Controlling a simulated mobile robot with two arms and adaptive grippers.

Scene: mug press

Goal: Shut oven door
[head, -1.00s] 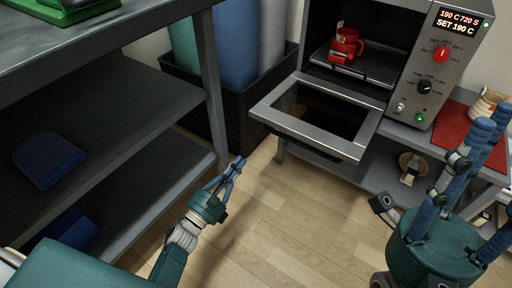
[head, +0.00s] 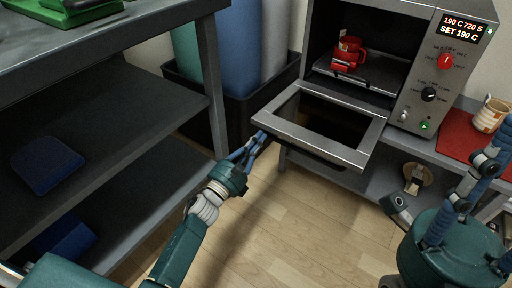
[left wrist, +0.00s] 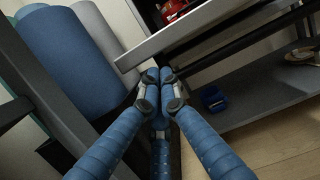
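The oven (head: 423,70) stands at the upper right in the head view, with a lit display and two knobs. Its door (head: 310,146) hangs open, folded down toward me, with a metal frame around a dark window. A red mug (head: 348,52) sits on the rack inside the oven. My left gripper (head: 254,142) is just beside the door's near left corner, its blue fingertips drawn together and empty. In the left wrist view, the fingertips (left wrist: 159,78) are close to the door's grey edge (left wrist: 185,32); contact is unclear. My right gripper (head: 470,205) is spread open, partly cut off at the right.
A grey shelf unit (head: 120,110) fills the left side, with blue items on its shelves. A black bin (head: 245,112) holding tall rolls stands behind the left gripper. A striped mug (head: 488,116) and red mat (head: 466,140) are right of the oven. Wooden floor (head: 300,220) is clear.

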